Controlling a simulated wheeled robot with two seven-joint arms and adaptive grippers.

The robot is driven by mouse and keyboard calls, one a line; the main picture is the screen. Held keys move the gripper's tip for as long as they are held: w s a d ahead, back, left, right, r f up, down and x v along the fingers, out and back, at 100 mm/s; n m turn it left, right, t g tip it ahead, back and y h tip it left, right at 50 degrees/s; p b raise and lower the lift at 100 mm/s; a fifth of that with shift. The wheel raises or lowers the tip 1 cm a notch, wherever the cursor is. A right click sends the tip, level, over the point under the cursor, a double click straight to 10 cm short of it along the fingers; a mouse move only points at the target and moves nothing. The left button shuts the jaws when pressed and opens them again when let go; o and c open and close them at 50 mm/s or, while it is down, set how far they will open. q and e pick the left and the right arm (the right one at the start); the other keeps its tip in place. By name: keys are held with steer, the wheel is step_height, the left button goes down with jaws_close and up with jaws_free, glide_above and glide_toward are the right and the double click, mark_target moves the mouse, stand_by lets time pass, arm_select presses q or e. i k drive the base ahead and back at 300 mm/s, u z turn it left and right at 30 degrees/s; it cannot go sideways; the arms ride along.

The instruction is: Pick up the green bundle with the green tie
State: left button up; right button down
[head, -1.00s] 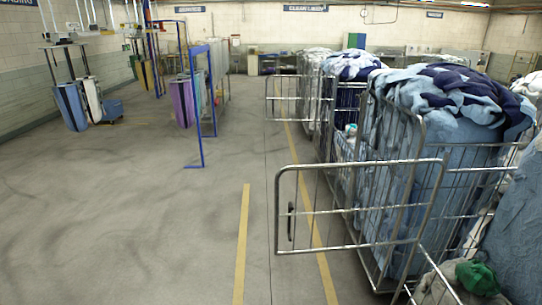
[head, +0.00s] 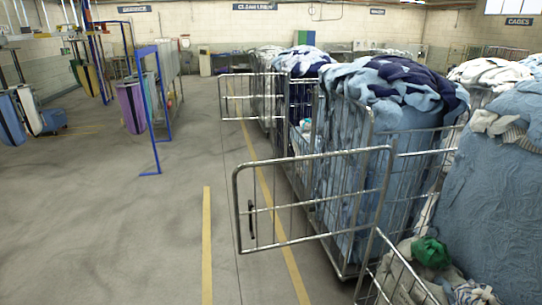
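A green bundle (head: 431,252) shows at the lower right of the head view. It lies on pale, crumpled cloth (head: 402,262) inside the nearest wire cage, beside a large light-blue bag (head: 497,190). I see only its top and side. A separate green tie on it is too small to make out. Neither of my grippers is in view.
The cage's metal gate (head: 312,200) juts out to the left into the aisle. Several cages of blue and white laundry (head: 390,95) stand in a row behind it. The grey floor (head: 110,230) to the left is clear. Bags hang from rails at the far left.

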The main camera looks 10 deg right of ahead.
mark_target(430, 252)
steer(key=u, duration=0.7)
steer(key=k, duration=1.05)
steer(key=u, duration=0.9)
steer(key=i, duration=2.45)
steer(key=z, duration=0.7)
steer(key=i, duration=2.15)
steer(key=z, duration=1.4)
steer(key=i, duration=1.05)
steer(key=z, duration=2.2)
steer(key=i, duration=1.2)
steer(key=z, duration=0.65)
steer(key=i, duration=0.3)
steer(key=z, duration=0.05)
